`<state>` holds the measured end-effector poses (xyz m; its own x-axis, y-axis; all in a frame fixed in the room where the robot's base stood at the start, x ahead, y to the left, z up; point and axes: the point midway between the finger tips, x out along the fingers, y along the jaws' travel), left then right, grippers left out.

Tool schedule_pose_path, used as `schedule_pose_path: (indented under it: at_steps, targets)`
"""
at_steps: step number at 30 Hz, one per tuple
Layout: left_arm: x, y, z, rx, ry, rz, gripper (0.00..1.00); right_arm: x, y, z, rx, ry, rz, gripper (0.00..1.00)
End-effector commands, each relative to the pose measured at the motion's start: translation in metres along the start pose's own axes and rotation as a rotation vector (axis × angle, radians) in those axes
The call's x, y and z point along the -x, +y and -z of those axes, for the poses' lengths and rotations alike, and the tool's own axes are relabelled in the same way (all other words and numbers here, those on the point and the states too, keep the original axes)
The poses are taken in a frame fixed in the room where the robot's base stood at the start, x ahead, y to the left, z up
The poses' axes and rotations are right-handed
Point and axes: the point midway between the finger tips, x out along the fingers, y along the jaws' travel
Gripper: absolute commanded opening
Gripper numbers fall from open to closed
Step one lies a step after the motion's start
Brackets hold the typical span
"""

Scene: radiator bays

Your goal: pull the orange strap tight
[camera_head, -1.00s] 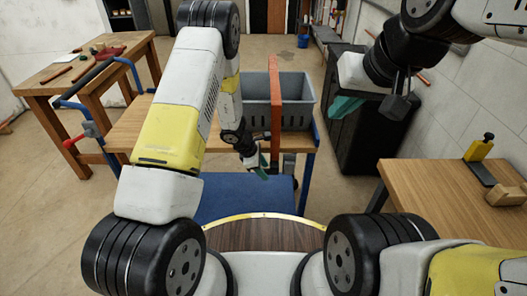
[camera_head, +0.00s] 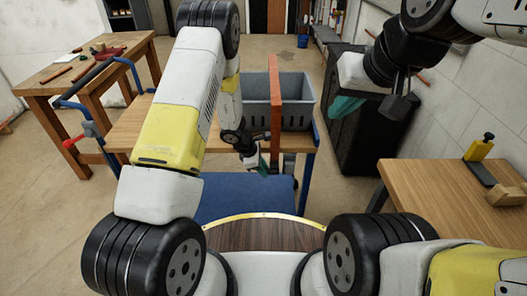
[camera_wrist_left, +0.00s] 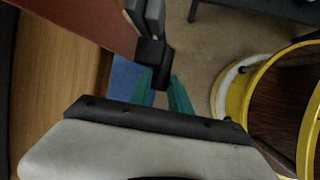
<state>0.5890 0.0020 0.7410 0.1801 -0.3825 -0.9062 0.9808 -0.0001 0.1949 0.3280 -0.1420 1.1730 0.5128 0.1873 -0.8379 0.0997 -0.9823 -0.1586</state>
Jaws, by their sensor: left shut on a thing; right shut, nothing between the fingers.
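The orange strap (camera_head: 275,108) runs upright over the front of a grey crate (camera_head: 296,88) and down past the table's near edge. In the left wrist view the strap (camera_wrist_left: 85,22) crosses the top left, with a grey buckle-like part (camera_wrist_left: 149,14) beside it. My left gripper (camera_head: 264,164) is low at the strap's lower end. In the left wrist view its teal fingers (camera_wrist_left: 162,82) are shut on a dark end piece (camera_wrist_left: 155,52) below the grey part. My right gripper (camera_head: 345,106) is shut and empty, raised to the right of the crate.
The crate stands on a wooden-topped cart (camera_head: 140,128) with a blue lower shelf (camera_head: 240,198). A black cabinet (camera_head: 365,135) stands at right. A wooden bench (camera_head: 440,178) holds a yellow-handled tool (camera_head: 480,150). Another workbench (camera_head: 55,75) is at left.

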Motion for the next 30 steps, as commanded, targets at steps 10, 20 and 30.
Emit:
schedule_pose_path:
  at_steps: [10, 20, 30]
  targets:
    - [0.001, 0.001, 0.0, 0.0, 0.0, -0.002, 0.0, 0.0, 0.0, 0.0, 0.0, 0.0, 0.0, 0.0]
    - [0.001, 0.001, 0.0, 0.0, 0.0, -0.002, 0.0, 0.0, 0.0, 0.0, 0.0, 0.0, 0.0, 0.0]
    - [-0.029, -0.005, 0.013, 0.002, 0.001, 0.0, 0.0, 0.0, 0.0, 0.0, 0.0, 0.0, 0.0, 0.0]
